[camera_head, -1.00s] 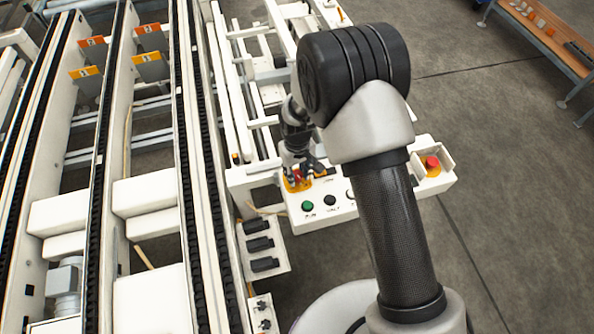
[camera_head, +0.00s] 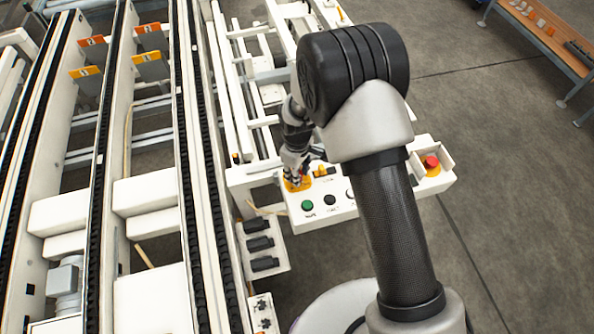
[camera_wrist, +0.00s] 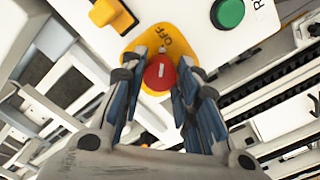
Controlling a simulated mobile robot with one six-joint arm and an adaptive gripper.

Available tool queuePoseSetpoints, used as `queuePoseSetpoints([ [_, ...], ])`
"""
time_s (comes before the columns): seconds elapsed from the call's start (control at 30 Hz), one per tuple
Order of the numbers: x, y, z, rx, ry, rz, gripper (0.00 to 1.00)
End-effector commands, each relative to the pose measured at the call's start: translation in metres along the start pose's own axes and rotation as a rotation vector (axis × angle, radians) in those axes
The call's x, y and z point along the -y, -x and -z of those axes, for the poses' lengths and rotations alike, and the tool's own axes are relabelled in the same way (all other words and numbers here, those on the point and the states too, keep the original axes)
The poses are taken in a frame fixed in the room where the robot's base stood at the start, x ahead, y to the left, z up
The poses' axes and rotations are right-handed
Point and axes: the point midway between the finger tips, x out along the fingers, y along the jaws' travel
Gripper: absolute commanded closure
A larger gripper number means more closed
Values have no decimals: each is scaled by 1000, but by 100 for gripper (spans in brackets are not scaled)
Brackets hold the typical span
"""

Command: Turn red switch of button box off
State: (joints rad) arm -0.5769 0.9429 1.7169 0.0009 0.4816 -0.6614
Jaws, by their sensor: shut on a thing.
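The white button box (camera_head: 327,216) sits at the end of the conveyor frame in the head view. Its red switch (camera_wrist: 160,73) is a round knob with a pale line on a yellow plate (camera_wrist: 190,50) that bears the word OFF. My gripper (camera_wrist: 161,72) is shut on the red switch, with one finger on either side of it. In the head view my gripper (camera_head: 296,176) comes down over the box's left corner and hides most of the switch. My upper arm covers part of the box's middle.
A green button (camera_wrist: 229,12) and a yellow-orange switch (camera_wrist: 110,14) are close to my gripper on the box. A red emergency button (camera_head: 430,162) is at the box's right end. Conveyor rails (camera_head: 200,150) run along the left.

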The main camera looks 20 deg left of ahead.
Motion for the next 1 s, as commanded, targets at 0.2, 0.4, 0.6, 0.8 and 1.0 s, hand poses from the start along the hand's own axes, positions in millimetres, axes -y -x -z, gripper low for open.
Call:
queuePoseSetpoints([
  [0.2,0,0,0,1,4,0,95],
  [0.4,0,0,0,1,4,0,65],
  [0.6,0,0,0,1,2,0,52],
  [0.8,0,0,0,1,2,0,51],
  [1.0,0,6,0,-1,2,-1,51],
])
